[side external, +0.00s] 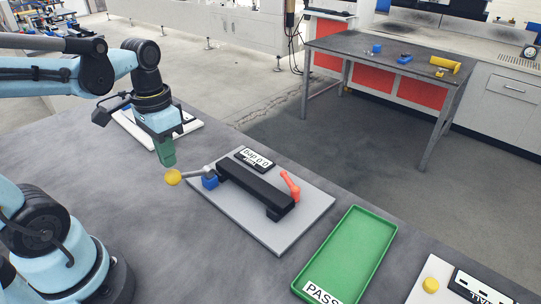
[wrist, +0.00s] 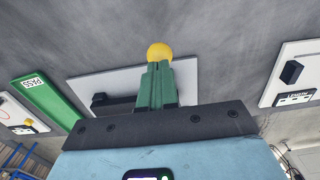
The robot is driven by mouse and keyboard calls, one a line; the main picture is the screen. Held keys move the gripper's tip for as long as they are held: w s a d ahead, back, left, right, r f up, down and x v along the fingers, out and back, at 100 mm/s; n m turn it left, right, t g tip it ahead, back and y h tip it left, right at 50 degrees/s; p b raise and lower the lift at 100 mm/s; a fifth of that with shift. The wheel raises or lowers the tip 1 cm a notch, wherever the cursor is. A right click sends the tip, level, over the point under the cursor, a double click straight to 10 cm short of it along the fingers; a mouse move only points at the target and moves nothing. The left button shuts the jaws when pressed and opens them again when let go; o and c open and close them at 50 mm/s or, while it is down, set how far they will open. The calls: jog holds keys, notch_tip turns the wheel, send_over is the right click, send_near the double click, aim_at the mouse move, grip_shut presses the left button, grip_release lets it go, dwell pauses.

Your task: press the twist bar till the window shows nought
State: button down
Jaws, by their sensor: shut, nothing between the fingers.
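The twist bar (side external: 194,174) appears to be the short grey rod that ends in a yellow ball knob (side external: 173,177). It runs from a blue block (side external: 210,183) at the end of a long black rail on a grey plate (side external: 278,237). The window (side external: 255,159) is a small label behind the rail; it seems to read "gap 0.0". My gripper (side external: 168,163), with green fingers, is shut and empty just above the knob. In the wrist view the knob (wrist: 159,50) shows just beyond my fingertips (wrist: 158,66); whether they touch I cannot tell.
A red lever (side external: 290,186) stands at the rail's other end. A green tray (side external: 352,252) marked PASS lies to the right, then another plate with a yellow knob (side external: 431,285). A white plate (side external: 190,124) lies behind my gripper. Bare grey table lies left of the plate.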

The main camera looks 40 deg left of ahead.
jog(key=shift+r, duration=1.9)
jog(key=w+d+f+t, duration=0.2)
jog(key=w+d+t, duration=0.3)
jog(key=d+t, duration=0.1)
jog(key=shift+f+t, duration=0.35)
jog(key=shift+t, duration=0.25)
jog(key=c, duration=1.8)
grip_release()
